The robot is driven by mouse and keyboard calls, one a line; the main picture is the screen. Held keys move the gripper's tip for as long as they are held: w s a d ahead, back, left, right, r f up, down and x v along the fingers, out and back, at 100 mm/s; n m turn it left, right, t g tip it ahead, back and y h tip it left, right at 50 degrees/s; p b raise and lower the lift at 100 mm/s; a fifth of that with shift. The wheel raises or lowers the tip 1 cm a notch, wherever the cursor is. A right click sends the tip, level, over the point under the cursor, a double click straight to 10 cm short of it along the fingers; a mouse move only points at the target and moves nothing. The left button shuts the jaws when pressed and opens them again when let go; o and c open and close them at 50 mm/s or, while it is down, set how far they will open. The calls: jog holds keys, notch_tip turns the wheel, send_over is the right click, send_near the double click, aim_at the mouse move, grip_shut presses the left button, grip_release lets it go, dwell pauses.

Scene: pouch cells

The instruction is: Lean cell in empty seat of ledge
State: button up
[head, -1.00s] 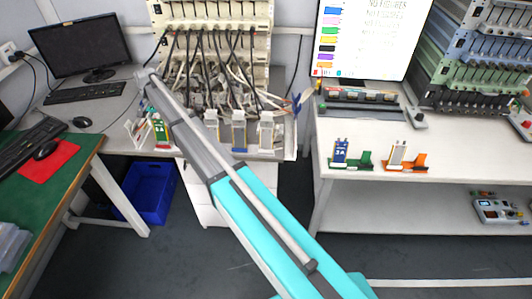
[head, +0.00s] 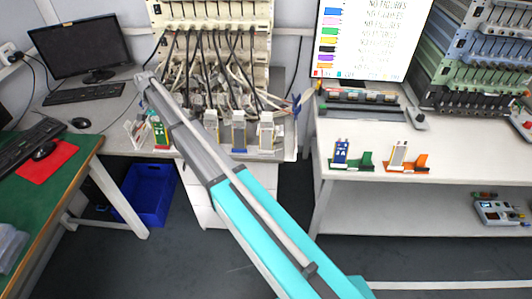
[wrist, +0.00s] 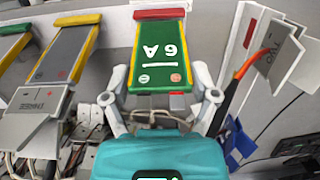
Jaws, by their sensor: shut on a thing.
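A green pouch cell marked 6A (wrist: 158,52), with yellow edges and a red end, is between the fingers of my gripper (wrist: 160,88) in the wrist view. The gripper is shut on it near its tab end. A grey cell with yellow edges (wrist: 66,54) leans by the plate THREE (wrist: 30,104). A plate TWO (wrist: 272,52) is on the other side.
More grey cells stand in the row, such as one (head: 239,132) and another (head: 267,130). Cables (head: 205,85) hang close behind. A blue cell (head: 341,150) and a grey cell (head: 398,154) stand on holders on the right bench. A blue bin (head: 150,193) is on the floor.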

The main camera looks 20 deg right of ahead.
jog(key=shift+s+f+b, duration=0.15)
jog(key=shift+f+b, duration=0.25)
jog(key=shift+f, duration=0.1)
jog(key=o, duration=0.7)
jog(key=shift+r, duration=0.1)
jog(key=shift+w+d+r+p, duration=0.1)
jog(key=shift+w+r+p, duration=0.1)
jog(key=shift+r+p, duration=1.7)
jog(key=shift+w+d+r+p, duration=0.1)
jog(key=shift+w+r+p, duration=0.1)
jog(key=shift+r+p, duration=1.6)
jog(key=shift+f, duration=0.1)
jog(key=shift+r+p, duration=2.05)
